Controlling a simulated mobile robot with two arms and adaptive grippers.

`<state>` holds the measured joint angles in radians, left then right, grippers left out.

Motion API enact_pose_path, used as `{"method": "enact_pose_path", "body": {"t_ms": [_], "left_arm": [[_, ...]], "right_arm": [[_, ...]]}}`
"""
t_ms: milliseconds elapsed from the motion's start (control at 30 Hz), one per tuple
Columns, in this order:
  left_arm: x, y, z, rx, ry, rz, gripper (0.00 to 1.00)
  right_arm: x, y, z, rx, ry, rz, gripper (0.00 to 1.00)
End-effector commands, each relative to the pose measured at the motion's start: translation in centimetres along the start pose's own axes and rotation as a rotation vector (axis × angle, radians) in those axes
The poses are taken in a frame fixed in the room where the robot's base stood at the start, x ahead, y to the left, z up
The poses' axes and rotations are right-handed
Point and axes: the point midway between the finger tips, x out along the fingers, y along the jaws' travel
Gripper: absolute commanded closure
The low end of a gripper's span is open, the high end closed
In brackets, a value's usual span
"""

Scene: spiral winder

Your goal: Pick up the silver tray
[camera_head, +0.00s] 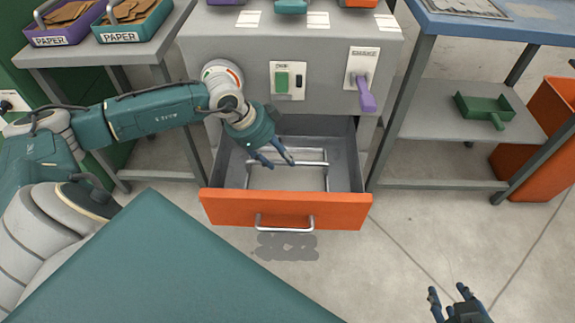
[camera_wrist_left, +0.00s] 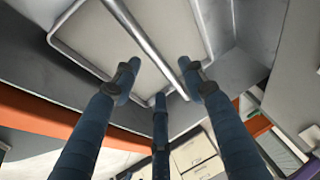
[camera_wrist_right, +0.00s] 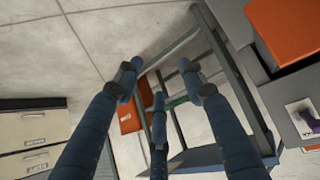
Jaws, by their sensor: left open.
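A flat silver tray-like piece with a wire rim and a raised bar (camera_head: 308,164) lies inside the open orange-fronted drawer (camera_head: 225,208). In the left wrist view its pale bottom (camera_wrist_left: 100,38) and silver bar (camera_wrist_left: 135,30) show beyond my fingers. My left gripper (camera_head: 272,158) is open over the drawer, close to the bar at its left part. The bar appears to run between my fingertips (camera_wrist_left: 162,80); I cannot tell whether they touch. My right gripper (camera_head: 450,298) is open and empty over bare floor at lower right.
The grey machine (camera_head: 230,40) above the drawer has a green switch (camera_head: 281,81) and a purple lever (camera_head: 366,95). A green scoop-like tray (camera_head: 484,107) lies on the right shelf. Paper bins (camera_head: 60,38) stand at left. Free floor lies in front of the right table.

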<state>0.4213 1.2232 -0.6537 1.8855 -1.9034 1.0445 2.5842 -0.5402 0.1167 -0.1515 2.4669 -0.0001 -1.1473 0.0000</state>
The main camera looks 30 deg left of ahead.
Motion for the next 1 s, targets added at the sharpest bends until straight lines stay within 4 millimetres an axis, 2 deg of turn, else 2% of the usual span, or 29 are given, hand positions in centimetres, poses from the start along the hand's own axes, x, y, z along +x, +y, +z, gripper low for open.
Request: {"method": "enact_pose_path", "body": {"t_ms": [167,267,500,667,800,1000], "left_arm": [[0.7,0.0,-0.1,0.001,0.001,-0.001,0.58],[1.5,0.1,-0.1,0.000,0.001,0.000,0.58],[4.0,0.1,-0.3,0.000,0.002,0.001,0.58],[5.2,0.1,-0.4,0.000,0.002,0.000,0.58],[5.6,0.1,-0.4,0.001,0.001,0.000,0.58],[5.6,0.1,-0.4,0.001,0.001,0.000,0.58]], "right_arm": [[0.2,-0.1,-1.0,-0.001,0.042,-0.002,0.60],[0.4,-0.3,-2.4,-0.001,0.096,-0.005,0.60],[0.2,-0.9,-7.4,-0.004,0.301,-0.018,0.60],[-0.3,-1.2,-9.9,-0.004,0.403,-0.024,0.60],[-0.7,-1.3,-10.8,-0.004,0.439,-0.026,0.60],[-0.7,-1.3,-10.8,-0.004,0.442,-0.026,0.60]]}}
